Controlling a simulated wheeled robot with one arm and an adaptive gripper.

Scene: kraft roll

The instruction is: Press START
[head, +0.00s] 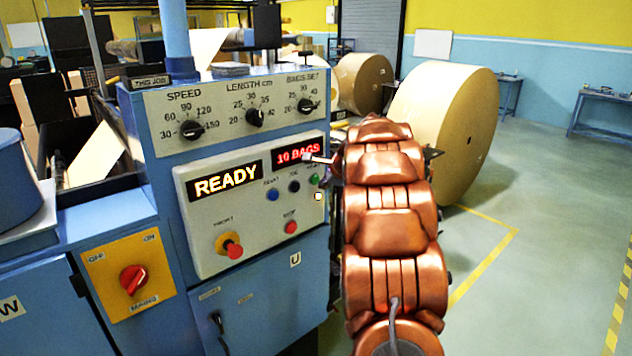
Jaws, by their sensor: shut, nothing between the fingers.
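The blue machine's control panel (240,240) faces me left of centre. A green button (314,180) sits at its right edge; its label is mostly covered, so I cannot read START there. My gripper (319,160) is shut, with a thin pale tip showing just above the green button. Most of it is hidden behind my copper arm, and I cannot tell whether it touches the panel. The lit displays read READY (225,184) and 10 BAGS (297,152), the latter partly covered at its right end.
Nearby are a blue button (272,194), a black button (294,186), a red STOP button (291,227) and a red-and-yellow mushroom button (232,248). Dials (255,117) sit above. A red rotary switch (133,279) is at left. A large kraft roll (455,125) stands behind my arm; floor at right is clear.

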